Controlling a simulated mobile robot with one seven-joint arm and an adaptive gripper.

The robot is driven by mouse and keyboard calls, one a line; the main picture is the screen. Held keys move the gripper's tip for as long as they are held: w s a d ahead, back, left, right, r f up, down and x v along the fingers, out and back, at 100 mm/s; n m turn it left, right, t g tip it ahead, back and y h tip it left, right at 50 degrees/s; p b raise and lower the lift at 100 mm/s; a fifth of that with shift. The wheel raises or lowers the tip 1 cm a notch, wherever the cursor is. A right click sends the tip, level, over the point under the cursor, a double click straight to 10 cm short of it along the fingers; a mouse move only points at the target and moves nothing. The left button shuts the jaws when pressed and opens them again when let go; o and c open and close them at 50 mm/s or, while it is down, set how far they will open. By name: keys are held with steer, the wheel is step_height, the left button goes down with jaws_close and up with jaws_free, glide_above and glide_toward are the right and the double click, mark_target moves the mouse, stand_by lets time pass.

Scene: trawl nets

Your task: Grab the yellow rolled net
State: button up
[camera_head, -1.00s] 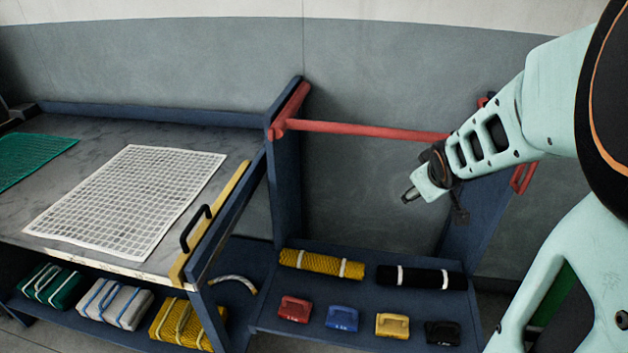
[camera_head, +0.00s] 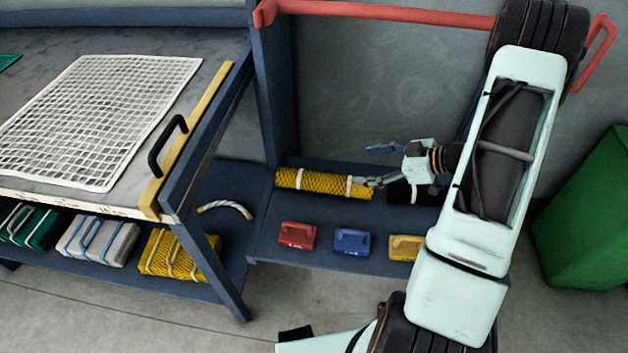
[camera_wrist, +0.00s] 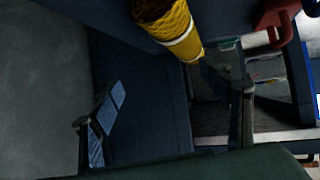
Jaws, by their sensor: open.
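The yellow rolled net (camera_head: 312,180), with a white band near each end, lies on the blue shelf at the back. In the wrist view one end of the yellow roll (camera_wrist: 160,18) with a white band shows at the top middle, beyond the fingers. My gripper (camera_head: 371,167) is open at the roll's right end, with its fingers spread and nothing seen between them. In the head view the lower finger overlaps the roll's right end; I cannot tell whether it touches. In the wrist view my gripper (camera_wrist: 168,85) has one finger at left and one at right.
A black roll (camera_head: 400,191) lies right of the yellow one, partly hidden by my gripper. Red (camera_head: 297,236), blue (camera_head: 352,242) and yellow (camera_head: 405,248) weights stand in front. A red bar (camera_head: 390,12) crosses above. A blue upright (camera_head: 272,90) stands left; a green bin (camera_head: 590,210) stands right.

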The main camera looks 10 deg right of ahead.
mark_target(330, 181)
steer(key=shift+s+a+f+n+g+y, duration=0.3)
steer(key=shift+s+a+f+g+y, duration=0.25)
steer(key=shift+s+a+f, duration=0.3)
steer(key=shift+a+f+b, duration=0.1)
steer(key=shift+a+b, duration=0.2)
steer(key=b+x, duration=0.1)
steer(key=x, duration=0.4)
steer(key=shift+f, duration=0.1)
steer(key=b+x, duration=0.1)
steer(key=x, duration=0.2)
steer(key=b+x, duration=0.1)
steer(key=shift+s+a+f+b, duration=0.1)
steer(key=shift+s+f+b, duration=0.05)
steer(key=shift+f+b, duration=0.2)
steer(key=shift+a+f, duration=0.15)
steer(key=shift+a, duration=0.1)
steer(key=shift+c, duration=0.7)
